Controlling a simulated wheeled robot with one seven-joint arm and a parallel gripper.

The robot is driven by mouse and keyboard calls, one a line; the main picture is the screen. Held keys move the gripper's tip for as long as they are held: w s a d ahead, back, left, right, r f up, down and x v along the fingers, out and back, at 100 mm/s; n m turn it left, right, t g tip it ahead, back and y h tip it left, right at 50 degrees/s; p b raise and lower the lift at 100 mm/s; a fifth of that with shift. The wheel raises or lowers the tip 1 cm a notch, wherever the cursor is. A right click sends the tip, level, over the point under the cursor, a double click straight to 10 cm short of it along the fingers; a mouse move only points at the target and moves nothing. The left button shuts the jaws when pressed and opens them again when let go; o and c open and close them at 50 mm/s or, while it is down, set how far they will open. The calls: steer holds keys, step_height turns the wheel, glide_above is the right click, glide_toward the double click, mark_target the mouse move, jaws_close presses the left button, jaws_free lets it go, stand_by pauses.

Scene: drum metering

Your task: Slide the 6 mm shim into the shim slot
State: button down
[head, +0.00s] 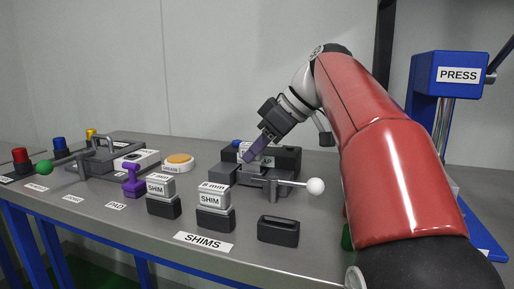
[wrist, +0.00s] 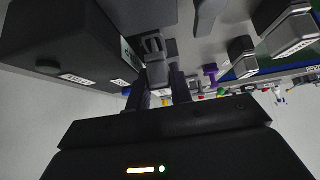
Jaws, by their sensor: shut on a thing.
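My gripper (head: 250,154) is at the dark grey fixture (head: 285,160) in the middle of the bench, pointing down and left. It is shut on a pale grey shim, partly hidden by the fingers; I take this to be the 6 mm shim (head: 244,148), though its label is not readable. In the wrist view a grey looped piece (wrist: 154,46) shows at the tips of my gripper (wrist: 160,75), close beside a large dark block (wrist: 65,40). The slot itself is hidden, so I cannot tell whether the shim is in it.
Two labelled shims (head: 160,185) (head: 214,195) stand in dark holders at the front. A third holder (head: 278,231) is empty. A lever with a white ball (head: 316,186) sticks out right of the fixture. A purple part (head: 132,181) and a blue press (head: 447,78) flank the area.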

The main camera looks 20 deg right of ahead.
steer(key=shift+f+b, duration=0.7)
steer(key=shift+f, duration=0.2)
steer(key=c, duration=1.2)
jaws_free()
steer(key=shift+o, duration=0.2)
steer(key=p+v, duration=0.2)
steer(key=v, duration=0.4)
steer(key=shift+s+d+r, duration=0.1)
steer(key=shift+d+r, duration=0.05)
steer(key=shift+r, duration=0.15)
steer(key=shift+s+d+r, duration=0.3)
steer(key=shift+s+r, duration=0.05)
steer(key=shift+r, duration=0.1)
steer(key=shift+a, duration=0.1)
